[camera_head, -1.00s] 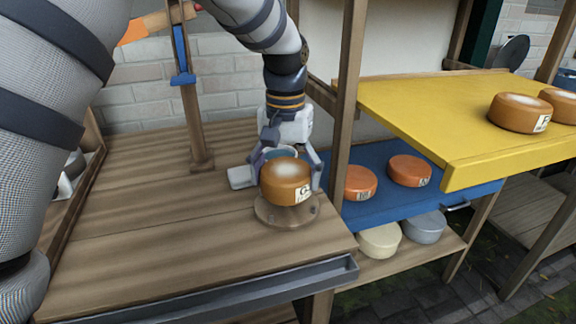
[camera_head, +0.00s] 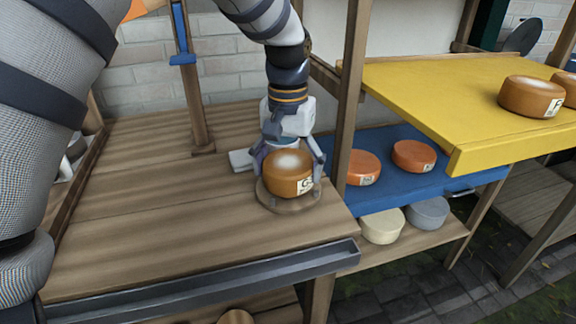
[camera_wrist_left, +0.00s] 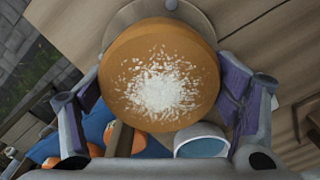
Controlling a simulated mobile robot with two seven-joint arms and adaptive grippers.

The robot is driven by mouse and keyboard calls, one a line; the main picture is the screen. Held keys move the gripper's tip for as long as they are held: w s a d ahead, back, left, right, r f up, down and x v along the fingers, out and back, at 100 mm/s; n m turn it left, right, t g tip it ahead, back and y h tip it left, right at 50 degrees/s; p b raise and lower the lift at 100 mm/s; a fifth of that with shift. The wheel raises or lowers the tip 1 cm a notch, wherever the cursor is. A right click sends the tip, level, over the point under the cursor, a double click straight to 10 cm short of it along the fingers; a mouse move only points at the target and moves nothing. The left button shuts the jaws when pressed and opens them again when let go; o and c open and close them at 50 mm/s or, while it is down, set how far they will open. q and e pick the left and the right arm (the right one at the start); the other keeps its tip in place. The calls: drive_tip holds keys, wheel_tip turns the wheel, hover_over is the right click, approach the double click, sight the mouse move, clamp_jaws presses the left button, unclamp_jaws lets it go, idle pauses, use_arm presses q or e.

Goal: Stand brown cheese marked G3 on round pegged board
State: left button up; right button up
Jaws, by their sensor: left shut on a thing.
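The brown cheese (camera_head: 288,173) with a pale dusted top and a white label reading G stands at the round pegged board (camera_head: 276,202). The label's second character is too small to read. My left gripper (camera_head: 290,168) is shut on the cheese, one finger on each side; in the left wrist view the cheese (camera_wrist_left: 160,75) sits between the fingers. The cheese is upright and low over the board, inside its rim; I cannot tell whether it touches. Pegs show at the board's front edge. My right gripper is not in view.
Orange cheeses (camera_head: 413,155) lie on the blue shelf (camera_head: 385,197) to the right, beside a wooden post (camera_head: 347,110). A yellow shelf (camera_head: 430,105) above it holds brown cheeses (camera_head: 530,97). A cream cheese (camera_head: 382,225) and a grey one (camera_head: 428,213) stand below. The worktop's left side is clear.

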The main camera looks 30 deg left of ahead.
use_arm(q)
drive_tip(key=shift+f, duration=0.55)
idle(0.4)
drive_tip(key=o, duration=1.5)
wheel_tip(320, 180, up, 12)
